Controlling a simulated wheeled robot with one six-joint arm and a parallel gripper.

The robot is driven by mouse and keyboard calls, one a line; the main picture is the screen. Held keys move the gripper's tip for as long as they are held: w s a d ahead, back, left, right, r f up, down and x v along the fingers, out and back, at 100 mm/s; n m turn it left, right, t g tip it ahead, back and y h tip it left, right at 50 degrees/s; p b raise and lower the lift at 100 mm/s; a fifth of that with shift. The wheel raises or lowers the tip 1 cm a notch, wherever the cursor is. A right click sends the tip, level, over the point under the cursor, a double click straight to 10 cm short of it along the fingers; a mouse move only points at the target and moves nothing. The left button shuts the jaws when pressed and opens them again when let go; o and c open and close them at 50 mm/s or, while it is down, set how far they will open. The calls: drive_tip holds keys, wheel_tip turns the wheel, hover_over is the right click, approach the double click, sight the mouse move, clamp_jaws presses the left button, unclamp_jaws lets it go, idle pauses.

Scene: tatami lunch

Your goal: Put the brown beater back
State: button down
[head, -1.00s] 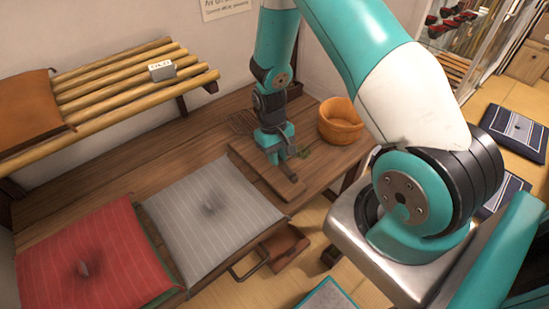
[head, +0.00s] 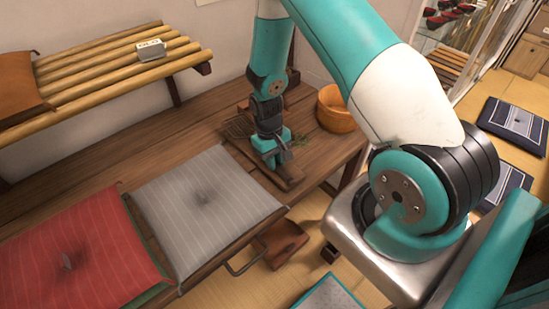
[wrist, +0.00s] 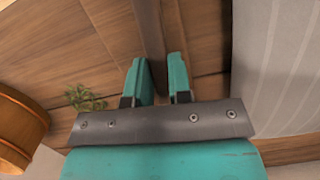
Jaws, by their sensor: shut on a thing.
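The brown beater (head: 291,182) has a dark, straight handle whose end shows just in front of my gripper. A mesh-like patch (head: 238,127) behind the gripper looks like its woven head. My gripper (head: 273,162) points down over the right part of the wooden bench and is shut on the handle. In the wrist view the handle (wrist: 150,35) runs between the two teal fingers (wrist: 158,75) and out of the top of the picture. I cannot tell whether the beater touches the wood below.
A grey striped cushion (head: 208,200) and a red one (head: 70,245) lie left of the gripper. A wooden tub (head: 336,108) and a green sprig (head: 299,140) are to its right. A slatted shelf (head: 110,75) is on the wall. A brown looped-handle object (head: 280,243) is below the bench edge.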

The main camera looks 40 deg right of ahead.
drive_tip(key=c, duration=1)
unclamp_jaws()
drive_tip(key=shift+o, duration=0.2)
drive_tip(key=v, duration=1.7)
drive_tip(key=shift+r+b, duration=0.2)
drive_tip(key=shift+b, duration=0.1)
drive_tip(key=shift+w+r, duration=0.1)
drive_tip(key=s+a+r+n+t+y, duration=0.1)
drive_tip(key=s+a+r+n, duration=0.15)
drive_tip(key=a+r, duration=0.25)
drive_tip(key=s+a+r+n+t, duration=0.1)
drive_tip(key=s+a+r, duration=0.25)
drive_tip(key=a, duration=0.25)
drive_tip(key=s+a+r+n+y, duration=0.1)
drive_tip(key=s+a+r+n, duration=0.1)
drive_tip(key=s, duration=0.5)
drive_tip(key=s+a+r+n+y, duration=0.2)
drive_tip(key=s+a+r, duration=0.3)
drive_tip(key=s+a, duration=0.2)
drive_tip(key=shift+s, duration=0.5)
